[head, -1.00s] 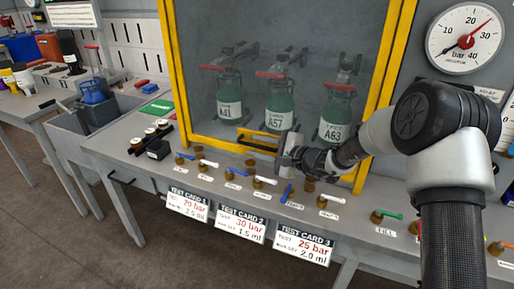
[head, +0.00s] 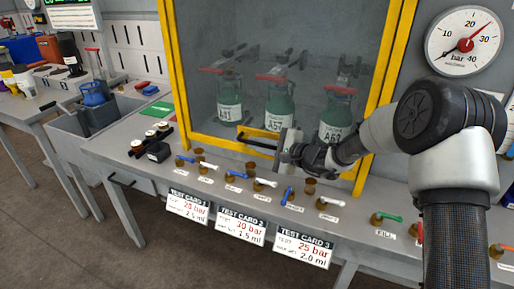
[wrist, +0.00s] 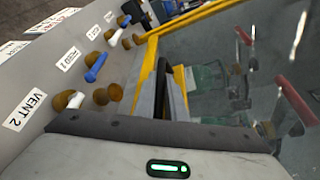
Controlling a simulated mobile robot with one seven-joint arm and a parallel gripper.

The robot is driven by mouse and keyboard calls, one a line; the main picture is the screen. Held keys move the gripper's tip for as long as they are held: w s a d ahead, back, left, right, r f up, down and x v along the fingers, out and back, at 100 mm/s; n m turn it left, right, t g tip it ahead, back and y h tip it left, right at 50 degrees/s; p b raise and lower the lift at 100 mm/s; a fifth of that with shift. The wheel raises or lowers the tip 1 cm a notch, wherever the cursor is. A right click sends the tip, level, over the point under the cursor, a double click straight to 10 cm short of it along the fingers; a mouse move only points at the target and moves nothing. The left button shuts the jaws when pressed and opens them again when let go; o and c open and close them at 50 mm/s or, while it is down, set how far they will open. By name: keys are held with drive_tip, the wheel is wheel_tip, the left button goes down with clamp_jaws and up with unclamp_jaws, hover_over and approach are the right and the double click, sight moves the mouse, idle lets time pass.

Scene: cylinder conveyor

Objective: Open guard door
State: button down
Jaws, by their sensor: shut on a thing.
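The guard door is a clear panel in a yellow frame (head: 172,75), standing on the bench around the cylinders. A dark bar handle (head: 258,144) with a yellow piece behind it sits low in the middle of the door. My gripper (head: 284,148) is shut on the handle at its right end. In the wrist view the dark handle (wrist: 161,82) runs between the grey fingers. Behind the panel stand green cylinders A41 (head: 229,98), A57 (head: 275,98) and A63 (head: 336,112).
Several small valves with blue and white levers (head: 236,175) line the bench front, below my gripper. Three test cards (head: 240,226) hang from the front edge. A pressure gauge (head: 465,40) is on the wall at right. A small black box (head: 158,151) lies at left.

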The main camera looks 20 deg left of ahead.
wheel_tip(320, 180, up, 52)
drive_tip(key=p, duration=2.2)
drive_tip(key=shift+f, duration=0.25)
drive_tip(key=c, duration=1.8)
unclamp_jaws()
drive_tip(key=shift+d, duration=0.15)
drive_tip(key=b+v, duration=0.2)
drive_tip(key=v, duration=1.5)
drive_tip(key=shift+s+f, duration=0.15)
drive_tip(key=shift+s, duration=0.05)
